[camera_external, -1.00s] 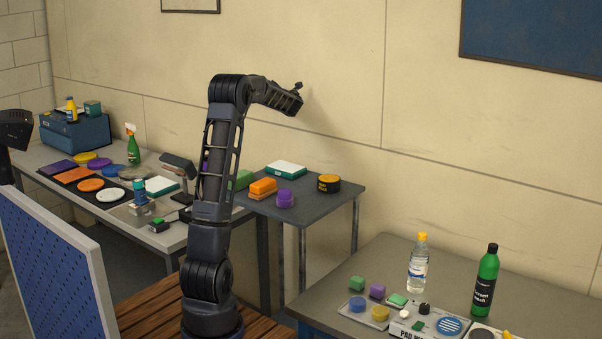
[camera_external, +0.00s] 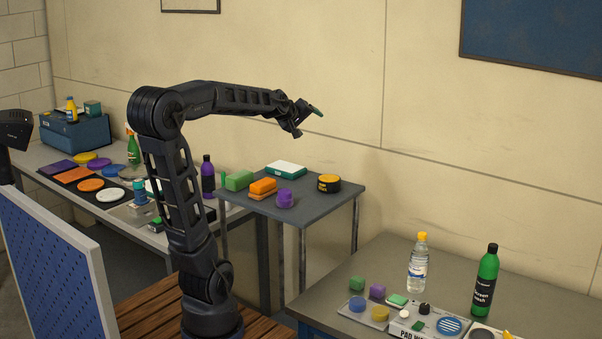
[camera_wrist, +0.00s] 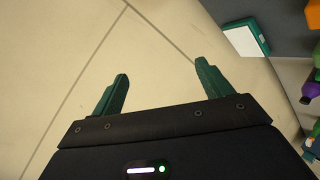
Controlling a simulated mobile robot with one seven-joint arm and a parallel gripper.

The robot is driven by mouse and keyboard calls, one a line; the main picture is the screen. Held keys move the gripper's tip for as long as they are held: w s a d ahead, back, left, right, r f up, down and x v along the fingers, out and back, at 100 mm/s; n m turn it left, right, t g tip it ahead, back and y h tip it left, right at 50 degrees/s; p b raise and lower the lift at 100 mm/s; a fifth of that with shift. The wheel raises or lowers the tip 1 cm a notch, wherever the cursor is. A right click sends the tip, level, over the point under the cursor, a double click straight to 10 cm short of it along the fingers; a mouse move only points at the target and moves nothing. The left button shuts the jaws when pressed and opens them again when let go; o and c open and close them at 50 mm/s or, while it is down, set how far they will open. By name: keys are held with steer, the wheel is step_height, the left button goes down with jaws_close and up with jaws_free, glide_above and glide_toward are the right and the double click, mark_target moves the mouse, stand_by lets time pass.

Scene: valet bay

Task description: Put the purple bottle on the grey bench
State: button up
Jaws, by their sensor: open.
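The purple bottle (camera_external: 208,176) with a dark cap stands upright at the right end of the long light-grey table (camera_external: 175,234), behind my arm and just left of a dark grey side table. A grey-topped bench (camera_external: 372,262) stands at the lower right. Which surface is the task's grey bench, I cannot tell for certain.
The dark side table (camera_external: 322,205) holds green, orange and purple blocks, a teal-white box (camera_external: 286,169) and a yellow-black tin (camera_external: 329,183). A clear bottle (camera_external: 418,265) and a green bottle (camera_external: 486,282) stand on the right bench. Its back left is clear.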

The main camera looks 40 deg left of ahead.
steer(key=s+d+f+m+g, duration=0.1)
steer(key=s+f, duration=0.4)
steer(key=s, duration=0.5)
steer(key=s+d+f+m+g, duration=0.1)
steer(key=s+f+m+g, duration=0.3)
steer(key=s, duration=0.6)
steer(key=s+d+f+m+g, duration=0.1)
steer(key=s+f+m, duration=0.4)
steer(key=s, duration=0.5)
steer(key=shift+d+f+m+g, duration=0.4)
steer(key=shift+f+g, duration=0.3)
steer(key=shift+f, duration=0.1)
